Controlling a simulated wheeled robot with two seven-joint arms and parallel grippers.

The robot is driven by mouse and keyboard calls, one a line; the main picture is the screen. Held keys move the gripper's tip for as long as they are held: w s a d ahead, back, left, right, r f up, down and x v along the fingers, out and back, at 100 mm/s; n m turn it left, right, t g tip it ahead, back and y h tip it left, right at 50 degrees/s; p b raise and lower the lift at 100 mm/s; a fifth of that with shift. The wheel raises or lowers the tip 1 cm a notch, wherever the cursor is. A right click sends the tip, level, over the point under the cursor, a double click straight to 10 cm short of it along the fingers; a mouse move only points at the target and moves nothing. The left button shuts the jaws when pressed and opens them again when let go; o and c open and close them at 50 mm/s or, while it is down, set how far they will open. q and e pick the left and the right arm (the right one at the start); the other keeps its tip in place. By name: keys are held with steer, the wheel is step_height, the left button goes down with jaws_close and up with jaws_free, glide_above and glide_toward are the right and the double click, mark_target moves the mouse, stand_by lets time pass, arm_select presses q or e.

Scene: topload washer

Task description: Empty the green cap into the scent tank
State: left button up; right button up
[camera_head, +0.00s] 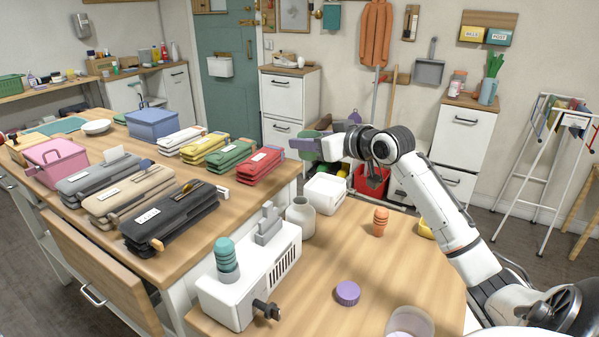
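My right arm reaches in from the right, and its gripper (305,145) is over the back of the near worktable. A green cap (309,155) shows around its fingers, partly hidden by them, and it appears gripped above the table. Below it are a white open tub (325,192) and a pale grey open-mouthed jar (300,218). I cannot tell which container is the scent tank. A white machine (246,282) at the front left carries a teal ribbed piece (227,256) and a grey stepped block (268,223). My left gripper is not in view.
An orange ribbed piece (380,221) and a purple cap (347,292) stand on the near table. A clear round container (410,321) is at the front edge. The near table's middle is mostly bare.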

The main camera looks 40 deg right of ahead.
steer(key=shift+f+b, duration=0.3)
steer(key=shift+f, duration=0.45)
steer(key=shift+s+f+b, duration=0.15)
steer(key=shift+s+b, duration=0.2)
step_height(320, 180, down, 7)
steer(key=b, duration=0.7)
steer(key=shift+f, duration=0.15)
steer(key=shift+f+b, duration=0.2)
steer(key=shift+b, duration=0.1)
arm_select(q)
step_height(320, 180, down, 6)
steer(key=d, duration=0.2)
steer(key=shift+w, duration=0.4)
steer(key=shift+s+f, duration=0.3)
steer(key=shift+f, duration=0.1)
arm_select(e)
steer(key=shift+d+r+n+h, duration=0.2)
steer(key=shift+n+h, duration=0.3)
steer(key=shift+n, duration=0.5)
